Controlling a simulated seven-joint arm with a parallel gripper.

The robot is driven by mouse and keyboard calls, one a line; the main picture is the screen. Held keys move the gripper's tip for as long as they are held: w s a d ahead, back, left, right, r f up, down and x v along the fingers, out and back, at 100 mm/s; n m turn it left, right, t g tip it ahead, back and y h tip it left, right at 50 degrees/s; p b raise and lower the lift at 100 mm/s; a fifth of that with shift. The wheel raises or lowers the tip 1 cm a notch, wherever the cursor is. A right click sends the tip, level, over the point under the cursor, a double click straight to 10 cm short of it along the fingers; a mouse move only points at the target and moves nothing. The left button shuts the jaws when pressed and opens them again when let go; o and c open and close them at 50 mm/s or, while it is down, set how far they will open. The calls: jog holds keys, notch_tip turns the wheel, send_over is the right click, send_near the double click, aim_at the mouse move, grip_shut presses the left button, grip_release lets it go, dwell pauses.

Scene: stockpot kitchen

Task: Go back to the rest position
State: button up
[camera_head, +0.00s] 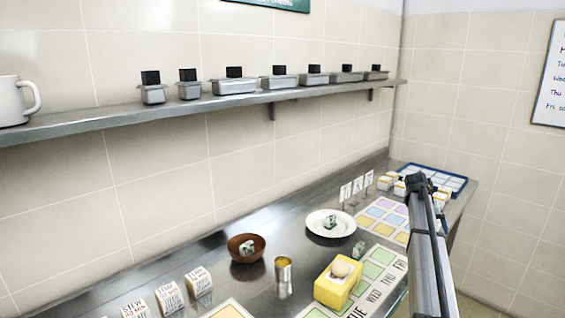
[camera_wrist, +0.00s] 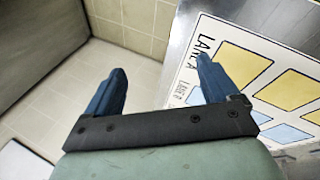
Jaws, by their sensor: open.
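My gripper (camera_wrist: 160,66) shows in the wrist view with its two blue fingers spread wide and nothing between them. Tiled floor or wall lies beyond the gap, and the counter edge runs just to the right. A printed card (camera_wrist: 222,28) with yellow and blue squares lies on the counter beside the right finger. In the head view my arm rises at the right over the counter; I cannot make out the fingers there.
The steel counter (camera_head: 110,285) holds a yellow block (camera_head: 326,290), a metal cup (camera_head: 283,275), a brown bowl (camera_head: 235,243), a white plate (camera_head: 318,230), lettered cubes (camera_head: 168,299) and a blue tray (camera_head: 462,184). A wall shelf (camera_head: 150,112) holds tins and a white mug (camera_head: 10,100).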

jog(key=s+d+f+m+g+h, duration=0.1)
jog(key=s+d+f+m, duration=0.1)
jog(key=d, duration=0.6)
jog(key=s+d+f+m+h, duration=0.1)
jog(key=s+d+f+m, duration=0.2)
jog(key=d, duration=0.4)
jog(key=s+a+f+n, duration=0.2)
jog(key=s+f, duration=0.2)
jog(key=f, duration=0.4)
jog(key=s+a+f+n+g+y, duration=0.15)
jog(key=s+f, duration=0.25)
jog(key=f, duration=0.4)
jog(key=s+a+f+n, duration=0.2)
jog(key=s+a+f, duration=0.1)
jog(key=f, duration=0.5)
jog(key=s+a+f+n+y, duration=0.1)
jog(key=s+a+f, duration=0.75)
jog(key=a, duration=0.35)
jog(key=s+a+f+n+y, duration=0.2)
jog(key=s+a+f, duration=0.5)
jog(key=a+f, duration=0.45)
jog(key=s+a+f+g+y, duration=0.1)
jog(key=s+a+g, duration=0.1)
jog(key=s+a, duration=0.8)
jog(key=s+a+f+n+g+y, duration=0.1)
jog(key=s+a+f, duration=0.1)
jog(key=s+a, duration=0.9)
jog(key=s, duration=0.8)
jog(key=shift+f+g+y, duration=0.25)
jog(key=shift+g+y, duration=0.1)
